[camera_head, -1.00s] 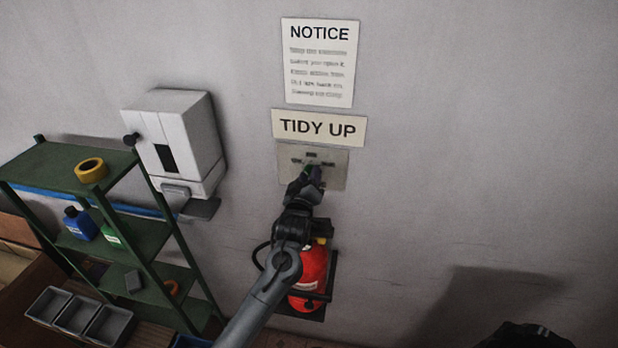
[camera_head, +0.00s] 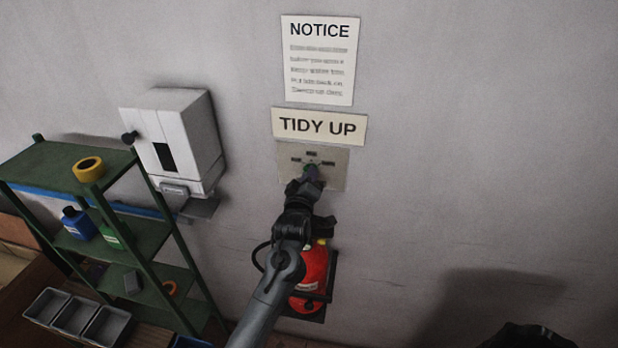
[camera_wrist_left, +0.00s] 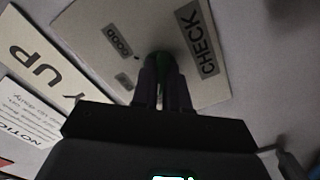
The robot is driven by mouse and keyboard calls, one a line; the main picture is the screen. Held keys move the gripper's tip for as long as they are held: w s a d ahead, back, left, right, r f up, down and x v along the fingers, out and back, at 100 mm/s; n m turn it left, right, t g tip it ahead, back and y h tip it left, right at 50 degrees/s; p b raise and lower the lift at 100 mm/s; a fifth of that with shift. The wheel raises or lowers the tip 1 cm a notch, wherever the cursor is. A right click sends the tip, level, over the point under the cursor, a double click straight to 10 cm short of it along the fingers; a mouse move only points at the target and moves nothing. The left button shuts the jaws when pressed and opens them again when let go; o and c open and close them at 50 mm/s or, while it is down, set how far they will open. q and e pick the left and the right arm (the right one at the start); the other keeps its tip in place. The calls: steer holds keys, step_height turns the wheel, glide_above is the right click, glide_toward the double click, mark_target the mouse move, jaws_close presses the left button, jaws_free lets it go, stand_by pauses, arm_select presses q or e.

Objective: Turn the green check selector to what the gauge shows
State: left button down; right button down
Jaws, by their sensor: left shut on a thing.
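The grey selector plate (camera_head: 337,178) is on the wall under the TIDY UP sign. Its green selector (camera_head: 311,168) shows as a small patch at the plate's middle, above my left gripper (camera_head: 309,175). In the left wrist view the dark fingers of that gripper (camera_wrist_left: 163,85) are closed around the green knob (camera_wrist_left: 160,60). The plate there carries a CHECK label (camera_wrist_left: 198,38), a GOOD label (camera_wrist_left: 118,40) and a small label I cannot read. The knob's pointing direction is hidden. No gauge reading can be made out.
A red extinguisher (camera_head: 312,272) hangs below the plate, partly behind my left arm. A dark shape, perhaps part of my right arm, shows at bottom right. The wall right of the plate is clear.

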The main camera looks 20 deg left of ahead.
arm_select(q)
steer(key=c, duration=1.1)
jaws_free()
steer(key=shift+c, duration=0.2)
steer(key=shift+s, duration=0.1)
steer(key=s+d+b, duration=0.1)
steer(key=s+b, duration=0.1)
steer(key=s, duration=0.8)
steer(key=shift+s+d, duration=0.25)
steer(key=shift+d, duration=0.05)
steer(key=shift+f, duration=0.1)
